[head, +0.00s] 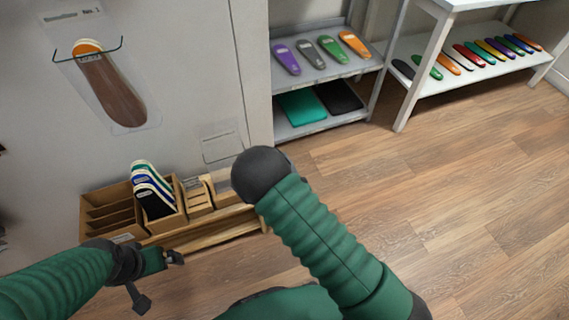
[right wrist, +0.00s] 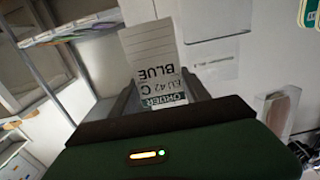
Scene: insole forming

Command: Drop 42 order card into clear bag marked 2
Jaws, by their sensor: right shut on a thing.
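The order card (right wrist: 158,80) is white with lines and reads "ORDER", "EU 42 C" and "BLUE", upside down in the right wrist view. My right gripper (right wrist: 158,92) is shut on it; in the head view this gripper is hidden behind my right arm. A clear, pale bag or sleeve (head: 221,147) hangs low on the grey panel beside my right arm; its marking is too small to read. Another clear bag (head: 139,111) marked No. 1 hangs upper left with a brown insole inside. My left gripper (head: 158,280) is open and empty at lower left.
A wooden organizer (head: 112,212) with several insoles (head: 152,190) stands by the wall, beside small wooden holders (head: 198,198). A white table (head: 405,88) stands at right. The wooden floor is clear.

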